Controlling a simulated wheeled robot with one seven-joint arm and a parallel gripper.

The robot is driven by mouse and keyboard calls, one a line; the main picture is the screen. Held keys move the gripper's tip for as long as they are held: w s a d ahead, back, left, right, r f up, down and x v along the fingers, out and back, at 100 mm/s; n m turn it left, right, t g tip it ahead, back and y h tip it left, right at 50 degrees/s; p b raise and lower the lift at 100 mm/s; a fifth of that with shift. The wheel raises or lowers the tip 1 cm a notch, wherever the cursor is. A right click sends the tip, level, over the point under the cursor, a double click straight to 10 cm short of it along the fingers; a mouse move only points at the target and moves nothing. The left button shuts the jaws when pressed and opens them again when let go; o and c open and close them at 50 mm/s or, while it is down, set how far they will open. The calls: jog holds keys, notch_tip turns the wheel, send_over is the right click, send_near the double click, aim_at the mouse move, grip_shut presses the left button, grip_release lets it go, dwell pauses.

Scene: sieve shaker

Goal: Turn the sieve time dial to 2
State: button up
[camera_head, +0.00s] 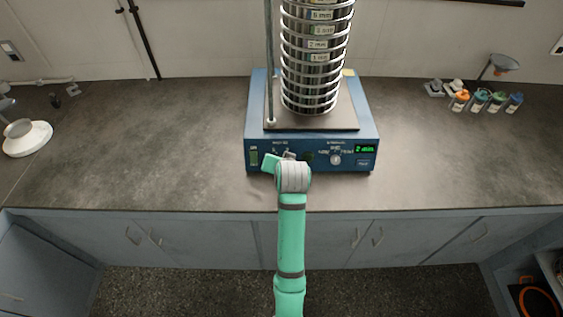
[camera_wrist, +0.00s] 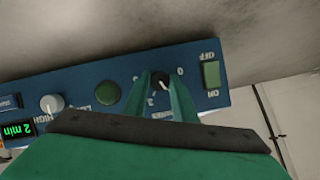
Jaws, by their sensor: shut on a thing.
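The blue sieve shaker control box (camera_head: 255,137) stands on the counter with its panel facing me. My gripper (camera_wrist: 159,84) is shut on a small black dial (camera_wrist: 160,77) with a white pointer line. In the wrist view, which looks nearly upside down, a 0 is printed beside the dial; its other marks are partly hidden by my fingers. In the head view my arm and gripper (camera_head: 279,159) cover much of the left panel. A green display (camera_head: 365,149) reads "2 min"; it also shows in the wrist view (camera_wrist: 17,130).
A pale knob (camera_wrist: 52,104), a round green button (camera_wrist: 107,94) and a green OFF/ON switch (camera_wrist: 211,74) share the panel. A sieve stack (camera_head: 316,60) and metal rod (camera_head: 269,60) rise above the box. Small bottles (camera_head: 481,100) stand at right; the counter beside the box is clear.

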jog(key=shift+f+n+h, duration=0.1)
jog(key=shift+n+h, duration=0.3)
jog(key=shift+n, duration=0.1)
dwell(0.3)
jog(key=o, duration=1)
jog(key=shift+o, duration=0.2)
jog(key=shift+s+r, duration=0.35)
jog(key=shift+r, duration=0.15)
jog(key=v, duration=0.9)
jog(key=shift+s+r, duration=0.25)
